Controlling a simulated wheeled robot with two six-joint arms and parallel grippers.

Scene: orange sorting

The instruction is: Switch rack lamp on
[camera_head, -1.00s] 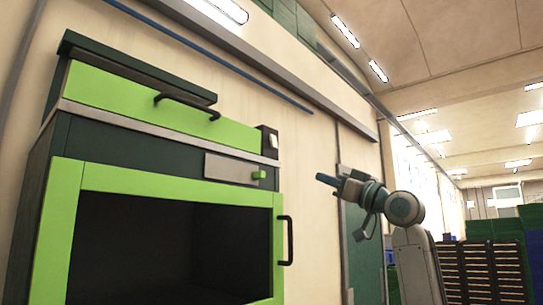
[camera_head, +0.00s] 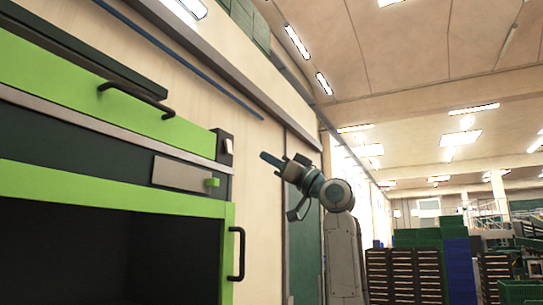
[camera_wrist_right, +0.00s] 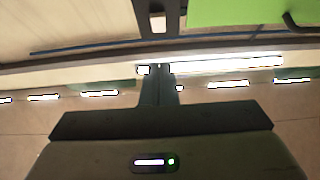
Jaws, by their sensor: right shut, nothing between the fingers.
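A small dark switch box with a white rocker (camera_head: 226,147) sits at the right end of the green-fronted cabinet's upper part. The rocker (camera_wrist_right: 158,22) also shows at the top middle of the wrist view, ahead of my fingers. My right gripper (camera_head: 283,162) is raised to the right of the switch box, apart from it, pointing left. Its fingers (camera_wrist_right: 160,86) are shut and empty. I cannot tell the rocker's position, and no lit rack lamp can be made out. My left gripper is not in view.
Stacked crates (camera_head: 405,272) stand far back at right. Air between gripper and switch box looks clear.

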